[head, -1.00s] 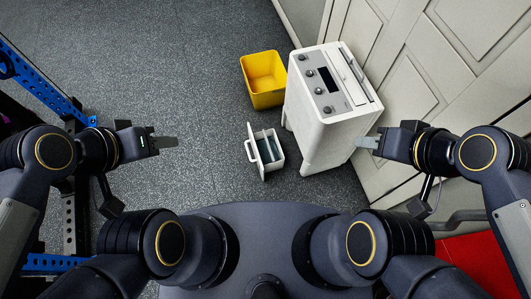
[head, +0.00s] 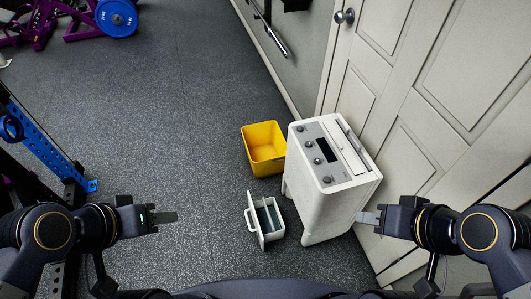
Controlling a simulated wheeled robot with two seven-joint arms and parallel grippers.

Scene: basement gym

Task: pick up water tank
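A small white open-topped tank (head: 276,222) stands on the floor, left of a white appliance with a dark display and several knobs (head: 316,205). The tank has a handle at its left side and a raised panel along its left edge. Its inside looks greyish. My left gripper (head: 168,217) is to the left of the tank, apart from it. My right gripper (head: 366,217) is at the appliance's right side in the picture; I cannot tell whether it touches. Neither gripper shows anything held, and their finger gaps cannot be made out.
A yellow bin (head: 264,165) stands just behind the tank, beside the appliance. Pale panelled doors (head: 400,110) close off the right. A blue rack upright (head: 45,140) is at the left. The dark floor left of the bin is clear.

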